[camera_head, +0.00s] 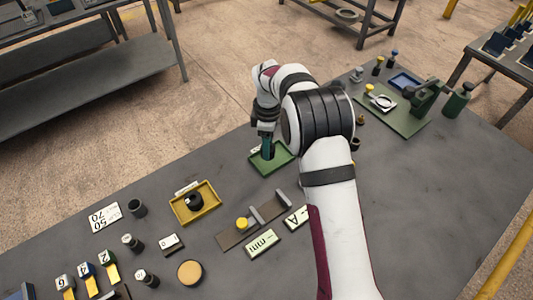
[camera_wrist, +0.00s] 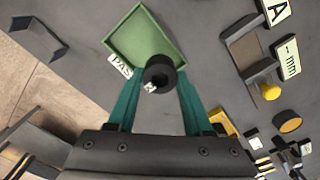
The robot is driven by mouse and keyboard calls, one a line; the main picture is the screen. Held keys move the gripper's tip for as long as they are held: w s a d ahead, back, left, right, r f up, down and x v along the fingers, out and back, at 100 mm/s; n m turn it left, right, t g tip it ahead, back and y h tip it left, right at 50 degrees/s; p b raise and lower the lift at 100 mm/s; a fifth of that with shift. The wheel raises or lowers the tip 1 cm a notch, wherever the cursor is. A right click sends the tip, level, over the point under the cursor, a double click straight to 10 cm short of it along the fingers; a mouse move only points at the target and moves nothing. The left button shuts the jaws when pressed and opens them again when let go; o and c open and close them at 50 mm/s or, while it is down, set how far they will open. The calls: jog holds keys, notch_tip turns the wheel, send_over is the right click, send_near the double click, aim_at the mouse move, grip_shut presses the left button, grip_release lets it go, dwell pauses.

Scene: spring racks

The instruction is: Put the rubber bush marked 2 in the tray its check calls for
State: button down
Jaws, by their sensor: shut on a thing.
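My gripper (camera_head: 267,152) is over the green tray (camera_head: 285,165) near the far edge of the table. In the wrist view its teal fingers (camera_wrist: 158,88) are shut on a black rubber bush (camera_wrist: 163,72) with a round hole. A small white mark is on the bush, too small to read surely. The green tray also shows in the wrist view (camera_wrist: 130,38), just beyond the bush, with a white label (camera_wrist: 120,66) reading "PAS", partly hidden. The bush looks to be above the tray's near corner; its height is unclear. In the head view the fingers hide the bush.
A yellow tray (camera_head: 213,190) holding a black bush (camera_head: 194,200) stands to the left. A blue tray (camera_head: 405,81) is at the far right, beside a green plate (camera_head: 405,124) with a press-like tool. A stop fixture (camera_head: 235,240) with a yellow knob lies in front.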

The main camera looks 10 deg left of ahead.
jog(key=f, duration=0.2)
jog(key=a+f, duration=0.1)
jog(key=f, duration=0.1)
jog(key=shift+w+a+f, duration=0.1)
jog(key=shift+a+f, duration=0.05)
jog(key=shift+f, duration=0.25)
jog(key=shift+c, duration=1.5)
grip_release()
jog(key=shift+f, duration=0.1)
